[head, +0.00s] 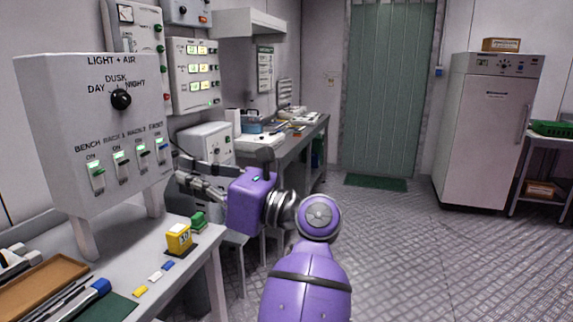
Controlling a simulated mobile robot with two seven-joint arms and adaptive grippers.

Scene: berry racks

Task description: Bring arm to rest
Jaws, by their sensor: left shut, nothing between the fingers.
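My left arm (306,280) is purple and rises from the bottom middle, with its forearm bent to the left. My left gripper (182,178) is grey, shut and empty. It points left, in front of the right edge of the light and air panel (60,110) and above the bench. I cannot tell whether it touches the panel. The panel has a black day, dusk and night knob (121,99) and several rocker switches (121,160) with green-lit parts. My right gripper is out of view.
The near bench (195,262) holds a yellow block-like item (178,238), a green item (198,222) and a wooden tray (40,284). A second cluttered bench (310,130) stands behind. A white fridge (485,130) and a green door (388,90) are farther back. The floor at right is clear.

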